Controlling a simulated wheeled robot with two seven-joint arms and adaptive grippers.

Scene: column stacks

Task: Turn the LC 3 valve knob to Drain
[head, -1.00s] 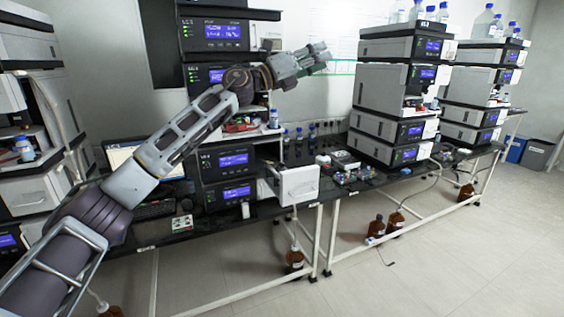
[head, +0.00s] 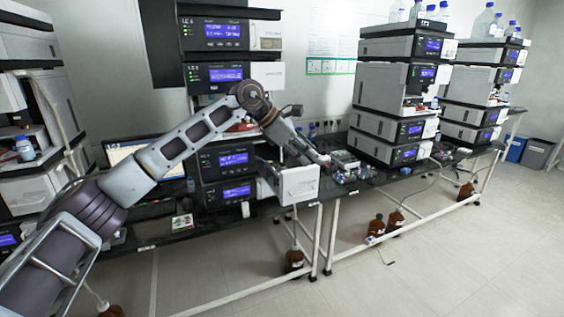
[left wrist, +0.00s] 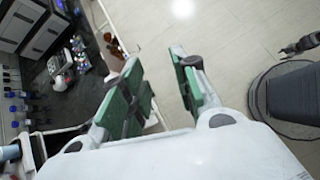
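The LC 3 stack stands left of centre in the head view, with lit blue screens on its upper module (head: 222,31) and on the lower ones. I cannot make out the valve knob; my left arm crosses the middle of the stack and hides part of it. My left gripper (head: 318,160) points down and right, above the white drawer-like box at the stack's right side. In the left wrist view, my left gripper (left wrist: 160,82) is open, its green-padded fingers apart with nothing between them.
The white box (head: 298,186) juts out at the bench front. Small bottles and parts (head: 352,174) lie on the black bench to its right. Another instrument stack (head: 385,87) stands further right. Brown bottles (head: 294,260) stand on the floor below. The floor in front is clear.

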